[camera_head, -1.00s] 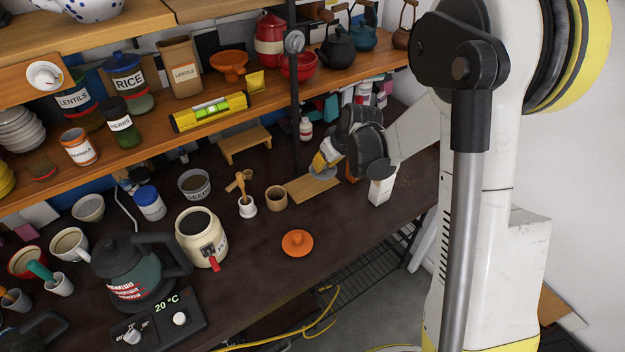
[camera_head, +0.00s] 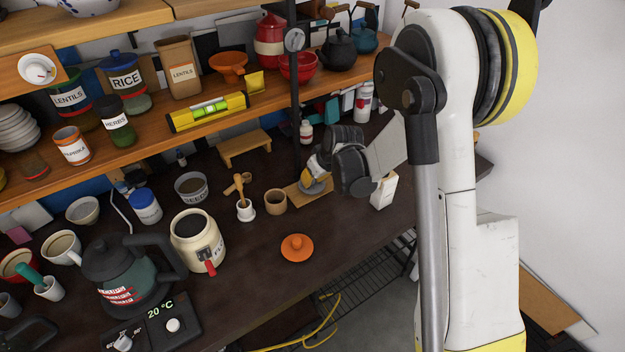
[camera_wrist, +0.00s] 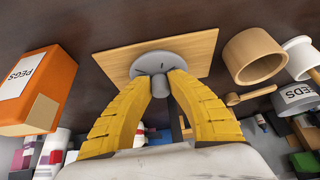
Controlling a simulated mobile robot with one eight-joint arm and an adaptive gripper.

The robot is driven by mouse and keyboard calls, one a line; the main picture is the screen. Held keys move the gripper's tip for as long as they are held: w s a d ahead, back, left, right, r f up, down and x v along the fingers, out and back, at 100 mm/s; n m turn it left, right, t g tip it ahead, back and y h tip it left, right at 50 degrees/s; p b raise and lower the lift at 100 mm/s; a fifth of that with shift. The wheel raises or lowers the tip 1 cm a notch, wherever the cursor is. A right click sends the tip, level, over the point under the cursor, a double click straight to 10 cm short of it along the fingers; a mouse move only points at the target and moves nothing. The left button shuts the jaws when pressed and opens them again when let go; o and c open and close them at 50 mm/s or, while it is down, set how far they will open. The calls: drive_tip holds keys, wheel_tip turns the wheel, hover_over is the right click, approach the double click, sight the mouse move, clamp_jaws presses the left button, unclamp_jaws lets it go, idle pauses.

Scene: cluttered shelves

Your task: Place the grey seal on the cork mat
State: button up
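The grey seal is a round disc with a short stem; it shows in the head view (camera_head: 314,187) and in the wrist view (camera_wrist: 154,62). It is over the middle of the cork mat (camera_head: 297,198), which also shows in the wrist view (camera_wrist: 203,50). The disc looks on or just above the mat; I cannot tell whether it touches. My gripper (camera_wrist: 166,82) has yellow fingers closed around the seal's stem. In the head view my gripper (camera_head: 310,177) comes down from the right, and the wrist hides part of the mat.
A wooden cup (camera_head: 275,202) stands just left of the mat, with a mortar and pestle (camera_head: 245,210) beyond it. An orange lid (camera_head: 297,248) lies in front. A small wooden stand (camera_head: 245,147) is behind.

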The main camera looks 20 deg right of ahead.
drive_tip(key=shift+o, duration=1.1)
drive_tip(key=shift+r, duration=0.1)
drive_tip(key=shift+r, duration=0.2)
drive_tip(key=s+r+m+h+p, duration=0.1)
drive_tip(key=s+r+p, duration=0.1)
drive_tip(key=s+r, duration=0.7)
drive_tip(key=s+r+m+p, duration=0.1)
drive_tip(key=s+r+p, duration=0.1)
drive_tip(key=s+r, duration=0.75)
drive_tip(key=s+r+m+t, duration=0.1)
drive_tip(key=s+r, duration=0.4)
drive_tip(key=s, duration=0.6)
drive_tip(key=shift+m+t+h, duration=0.3)
drive_tip(key=shift+h, duration=0.1)
